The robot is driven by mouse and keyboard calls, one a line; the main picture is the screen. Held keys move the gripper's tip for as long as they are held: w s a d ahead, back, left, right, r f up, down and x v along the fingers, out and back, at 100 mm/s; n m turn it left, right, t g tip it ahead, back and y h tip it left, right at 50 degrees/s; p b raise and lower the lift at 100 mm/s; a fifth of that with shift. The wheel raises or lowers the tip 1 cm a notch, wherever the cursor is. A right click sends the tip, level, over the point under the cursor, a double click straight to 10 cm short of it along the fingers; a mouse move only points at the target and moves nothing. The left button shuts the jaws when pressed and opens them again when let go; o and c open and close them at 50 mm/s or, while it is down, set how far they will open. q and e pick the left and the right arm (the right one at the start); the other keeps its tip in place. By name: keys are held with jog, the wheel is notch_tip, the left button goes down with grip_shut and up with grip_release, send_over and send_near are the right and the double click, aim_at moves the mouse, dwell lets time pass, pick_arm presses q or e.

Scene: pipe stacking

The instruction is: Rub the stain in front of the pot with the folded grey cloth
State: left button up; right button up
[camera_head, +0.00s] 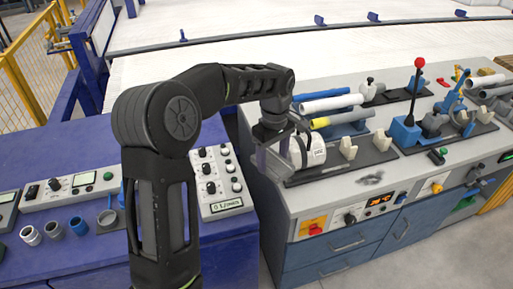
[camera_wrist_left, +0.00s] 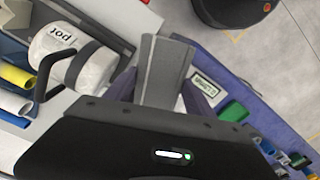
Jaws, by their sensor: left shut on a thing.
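The white pot (camera_head: 309,152) with its printed label stands at the left end of the grey bench top; it also shows in the wrist view (camera_wrist_left: 88,66) with a dark handle. The stain (camera_head: 370,180) is a dark grey smudge on the bench top, in front and to the right of the pot. My left gripper (camera_head: 268,143) is just left of the pot, shut on the folded grey cloth (camera_wrist_left: 163,72). The cloth sticks out between the fingers, apart from the stain. The stain is not visible in the wrist view. My right gripper is not in view.
Several pipes (camera_head: 332,103) and a dark rack (camera_head: 345,162) with cream holders lie behind the stain. A red-knobbed lever (camera_head: 419,63) stands farther right. Control panels front the bench.

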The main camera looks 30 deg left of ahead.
pick_arm(q)
jog(key=d+f+m+b, duration=0.3)
jog(key=d+f+m, duration=0.3)
jog(key=d+m, duration=0.6)
jog(key=m, duration=0.2)
jog(key=shift+d+m, duration=0.25)
jog(key=shift+m, duration=0.05)
